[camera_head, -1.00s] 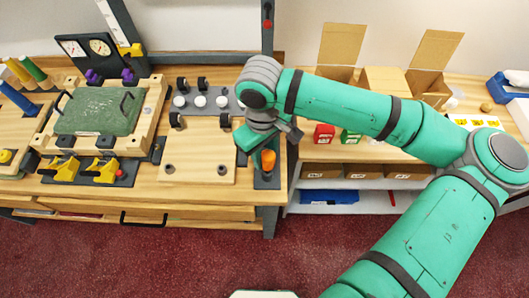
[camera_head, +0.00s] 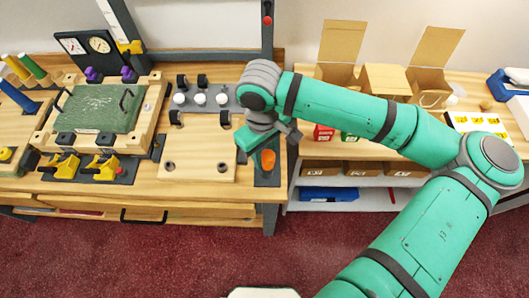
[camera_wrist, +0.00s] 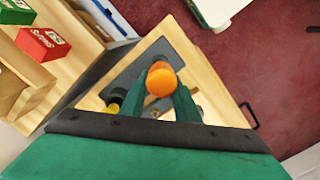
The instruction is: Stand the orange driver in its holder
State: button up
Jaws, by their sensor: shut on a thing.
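The orange driver (camera_head: 268,159) is in my gripper (camera_head: 260,152), above the dark plate (camera_head: 266,178) at the right end of the wooden bench. In the wrist view its round orange handle end (camera_wrist: 161,80) sits between the two green fingers (camera_wrist: 163,98), which are shut on it. The driver's lower part is hidden below the handle in both views. The dark plate also shows in the wrist view (camera_wrist: 127,76) under the driver. I cannot tell whether the driver's tip is inside a holder hole.
A wooden board with holes (camera_head: 198,165) lies just left of the plate. A grey rack with white knobs (camera_head: 200,98) stands behind it. A red box (camera_wrist: 42,43) and a green box (camera_wrist: 17,12) stand on the neighbouring shelf unit. Red carpet (camera_head: 200,245) lies in front.

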jog(key=shift+f, duration=0.2)
dwell(0.3)
jog(key=o, duration=1.5)
jog(key=shift+c, duration=0.2)
jog(key=shift+r, duration=3.05)
jog(key=shift+a, duration=0.1)
